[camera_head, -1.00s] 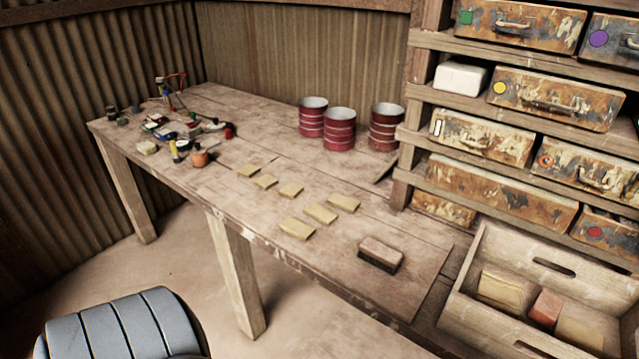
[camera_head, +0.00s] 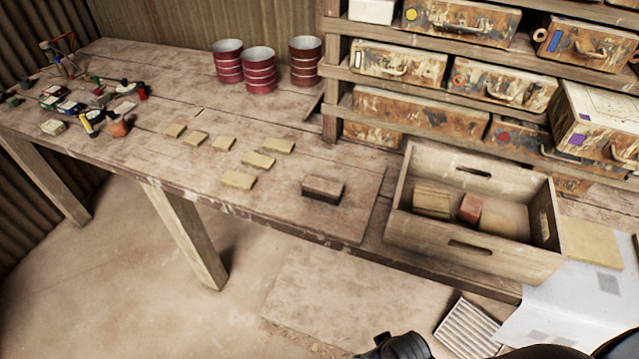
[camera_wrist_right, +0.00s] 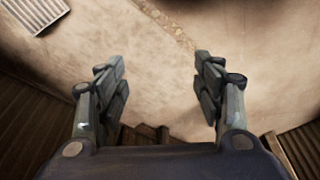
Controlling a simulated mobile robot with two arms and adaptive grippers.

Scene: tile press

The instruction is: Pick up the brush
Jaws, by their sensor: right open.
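The brush (camera_head: 323,189) is a brown block with a dark underside. It lies on the wooden table (camera_head: 290,215) near its front edge, to the left of the wooden crate. In the right wrist view my right gripper (camera_wrist_right: 160,85) is open and empty, with its fingers apart over bare floor. The brush does not show in that view. A dark part of my own body (camera_head: 400,346) shows at the bottom of the head view. My left gripper is not in view.
Several yellow tiles (camera_head: 258,160) lie left of the brush. The wooden crate (camera_head: 480,250) holds blocks. Red-striped cans (camera_head: 259,70) stand at the back. Small clutter (camera_head: 95,105) covers the table's left end. A shelf with rusty drawers (camera_head: 400,65) rises behind.

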